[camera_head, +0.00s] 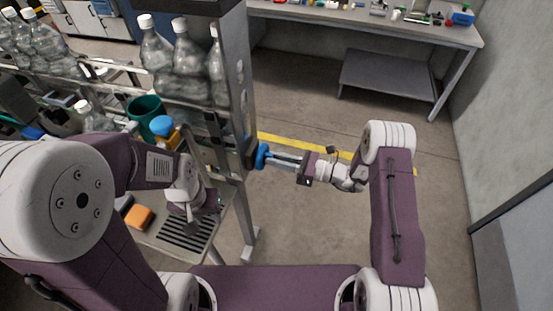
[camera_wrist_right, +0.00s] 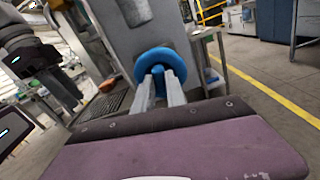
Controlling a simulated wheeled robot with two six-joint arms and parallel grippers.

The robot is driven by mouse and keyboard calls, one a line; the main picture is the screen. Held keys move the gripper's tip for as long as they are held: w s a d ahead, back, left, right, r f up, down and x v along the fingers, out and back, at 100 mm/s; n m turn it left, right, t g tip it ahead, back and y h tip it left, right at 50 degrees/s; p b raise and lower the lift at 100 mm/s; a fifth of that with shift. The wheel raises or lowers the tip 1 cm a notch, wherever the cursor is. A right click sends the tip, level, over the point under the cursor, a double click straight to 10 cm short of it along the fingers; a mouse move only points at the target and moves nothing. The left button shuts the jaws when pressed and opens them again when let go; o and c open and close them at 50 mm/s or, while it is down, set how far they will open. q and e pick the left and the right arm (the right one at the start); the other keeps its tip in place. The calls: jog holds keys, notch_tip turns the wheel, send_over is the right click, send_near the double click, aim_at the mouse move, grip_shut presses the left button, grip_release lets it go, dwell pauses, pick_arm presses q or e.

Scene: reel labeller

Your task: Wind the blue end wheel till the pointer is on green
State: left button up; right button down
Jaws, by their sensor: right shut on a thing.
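The blue end wheel (camera_head: 262,156) sits on the right side of the machine's upright frame in the head view. In the right wrist view the wheel (camera_wrist_right: 158,57) is a blue ring straight ahead, mounted on a grey plate. My right gripper (camera_head: 272,158) reaches it from the right, and its fingers (camera_wrist_right: 160,82) are shut on the wheel. My left gripper (camera_head: 206,205) hangs over the machine's lower tray; its fingers are too small and dark to read. I cannot make out the pointer or a green mark in either view.
The machine's metal post (camera_head: 236,95) stands beside the wheel. Clear bottles (camera_head: 185,62) fill a rack at the upper left. A slotted tray (camera_head: 187,232) and an orange block (camera_head: 138,216) lie low left.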

jog(key=shift+w+m+p, duration=0.15)
jog(key=shift+m+p, duration=0.85)
jog(key=shift+m, duration=6.6)
jog(key=c, duration=1.4)
grip_release()
jog(key=shift+o, duration=0.2)
jog(key=shift+f, duration=0.1)
jog(key=shift+d, duration=0.1)
